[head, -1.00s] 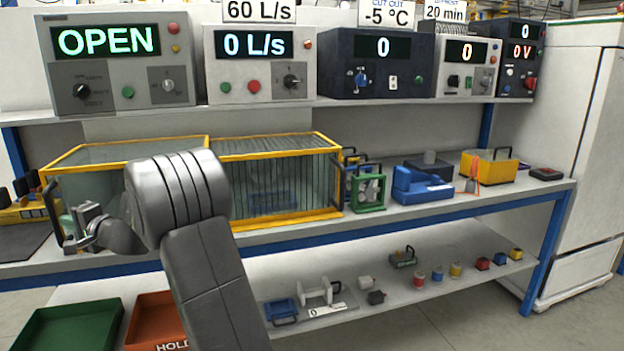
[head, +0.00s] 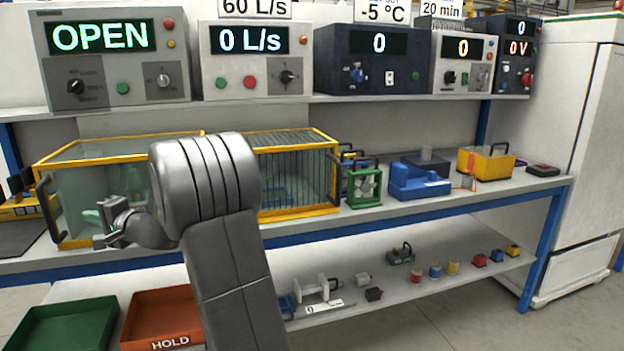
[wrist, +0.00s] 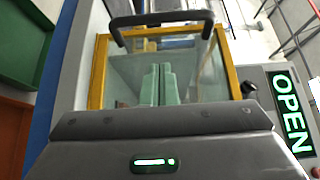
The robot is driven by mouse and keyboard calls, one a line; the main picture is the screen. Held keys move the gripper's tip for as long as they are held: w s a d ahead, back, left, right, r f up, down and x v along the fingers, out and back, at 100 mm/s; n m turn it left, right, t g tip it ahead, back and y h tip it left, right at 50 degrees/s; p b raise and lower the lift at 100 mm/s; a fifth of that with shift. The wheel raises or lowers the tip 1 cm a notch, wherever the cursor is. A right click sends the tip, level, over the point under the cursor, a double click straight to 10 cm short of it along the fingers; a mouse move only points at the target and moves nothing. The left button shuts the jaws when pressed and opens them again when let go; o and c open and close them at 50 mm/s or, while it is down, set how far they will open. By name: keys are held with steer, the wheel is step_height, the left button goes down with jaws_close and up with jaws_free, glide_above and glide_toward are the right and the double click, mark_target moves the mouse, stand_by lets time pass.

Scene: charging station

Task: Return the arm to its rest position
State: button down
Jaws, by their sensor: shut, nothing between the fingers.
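My gripper (head: 92,218) shows at the left in the head view, at the end of my grey arm, in front of the yellow-framed glass chamber (head: 110,156). In the wrist view its two pale green fingers (wrist: 157,84) lie side by side, closed, with nothing between them. Behind them stands the chamber's yellow frame (wrist: 97,75) with a black handle (wrist: 160,19). My arm hides part of the chamber's middle in the head view. I cannot tell the exact gap between gripper and chamber.
A green tray (head: 20,330) and an orange HOLD tray (head: 128,325) lie below at left. A green-framed fan (head: 364,186) and a blue device (head: 420,186) stand right of the chamber. Instrument boxes (head: 115,65) line the upper shelf. Small parts lie on the lower shelf.

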mark_target(61, 217)
steer(key=a+p, duration=0.2)
steer(key=a, duration=0.6)
steer(key=w+d+p, duration=0.3)
steer(key=d+p, duration=0.2)
steer(key=d, duration=0.7)
steer(key=w+d+p, duration=0.4)
steer(key=d+p, duration=0.2)
steer(key=d, duration=0.5)
steer(key=w+d+p, duration=0.3)
steer(key=d+p, duration=0.3)
steer(key=d, duration=0.6)
steer(key=shift+w+d, duration=0.35)
steer(key=shift+w, duration=0.05)
